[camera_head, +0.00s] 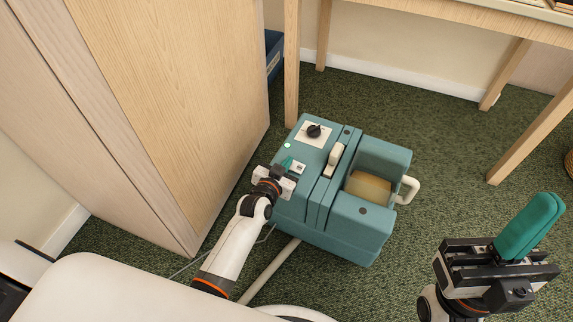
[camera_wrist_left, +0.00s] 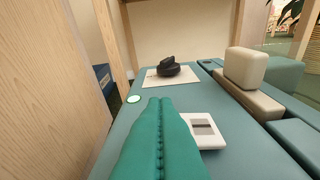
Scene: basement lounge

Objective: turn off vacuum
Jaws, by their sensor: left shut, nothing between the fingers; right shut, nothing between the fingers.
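The teal vacuum (camera_head: 318,222) stands on the green carpet beside the wooden cabinet. Its top carries a black knob (camera_head: 314,131) on a white plate, a lit green light (camera_head: 287,145) and a small white switch plate (camera_head: 298,168). My left gripper (camera_head: 286,164) is shut and empty, over the vacuum's top beside the switch plate. In the left wrist view its teal fingers (camera_wrist_left: 160,140) partly cover the switch plate (camera_wrist_left: 205,130); I cannot tell whether they touch it. The knob (camera_wrist_left: 168,69) and light (camera_wrist_left: 133,99) show beyond. My right gripper (camera_head: 532,226) is shut and empty, right of the vacuum.
The tall wooden cabinet (camera_head: 180,90) stands close on the left. A wooden table (camera_head: 470,15) with legs is behind the vacuum. A blue bin (camera_head: 273,55) sits between cabinet and table. A pale hose (camera_head: 268,272) runs from the vacuum's front.

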